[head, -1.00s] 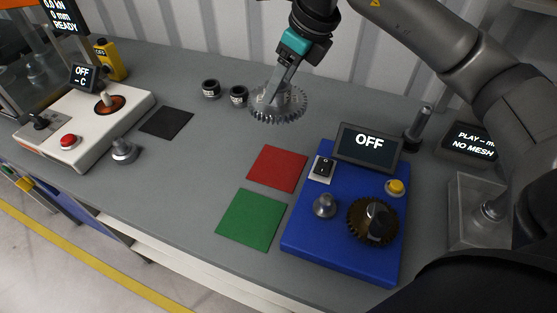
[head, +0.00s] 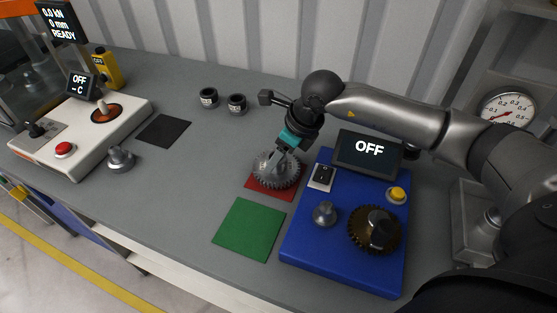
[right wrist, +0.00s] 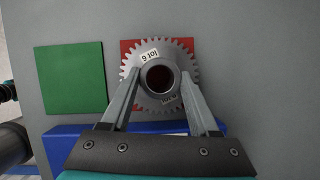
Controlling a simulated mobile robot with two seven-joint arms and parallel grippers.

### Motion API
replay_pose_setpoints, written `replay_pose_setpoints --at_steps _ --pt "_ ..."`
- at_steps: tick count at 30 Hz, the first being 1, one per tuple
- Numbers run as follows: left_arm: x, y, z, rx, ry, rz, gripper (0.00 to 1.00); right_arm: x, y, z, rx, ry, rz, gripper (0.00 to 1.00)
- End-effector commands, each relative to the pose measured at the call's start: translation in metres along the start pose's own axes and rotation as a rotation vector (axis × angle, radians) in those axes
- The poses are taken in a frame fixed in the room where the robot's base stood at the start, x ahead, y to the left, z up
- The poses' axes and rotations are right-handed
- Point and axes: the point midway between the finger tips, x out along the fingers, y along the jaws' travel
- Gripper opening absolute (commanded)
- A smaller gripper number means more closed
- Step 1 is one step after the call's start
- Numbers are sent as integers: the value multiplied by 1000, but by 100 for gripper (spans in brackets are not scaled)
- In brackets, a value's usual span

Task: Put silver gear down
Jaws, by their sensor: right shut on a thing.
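The silver gear (head: 276,170) is a toothed disc with a raised hub, over the red square mat (head: 268,189) on the grey bench. My right gripper (head: 279,158) is shut on its hub from above. In the right wrist view, the gear (right wrist: 160,58) lies between the two fingers (right wrist: 158,100), with red mat (right wrist: 128,48) showing behind its edges. I cannot tell whether the gear touches the mat. My left gripper is not in view.
A blue drive unit (head: 341,254) with an OFF screen (head: 369,149), a bare peg (head: 325,213) and a dark bronze gear (head: 373,230) stands right of the mat. A green mat (head: 249,229) lies in front. A black mat (head: 163,130) and two dark rings (head: 237,104) lie farther left.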

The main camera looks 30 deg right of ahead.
Motion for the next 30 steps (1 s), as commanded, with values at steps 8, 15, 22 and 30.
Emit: replay_pose_setpoints --at_steps 8,15,22,30 --pt "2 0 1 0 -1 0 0 14 0 -5 -2 -4 -1 12" --pt "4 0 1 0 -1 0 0 17 0 -7 -1 1 1 66" --pt "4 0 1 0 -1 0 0 17 0 -7 -1 1 1 91" --pt "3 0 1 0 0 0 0 16 0 -7 -1 1 1 91"
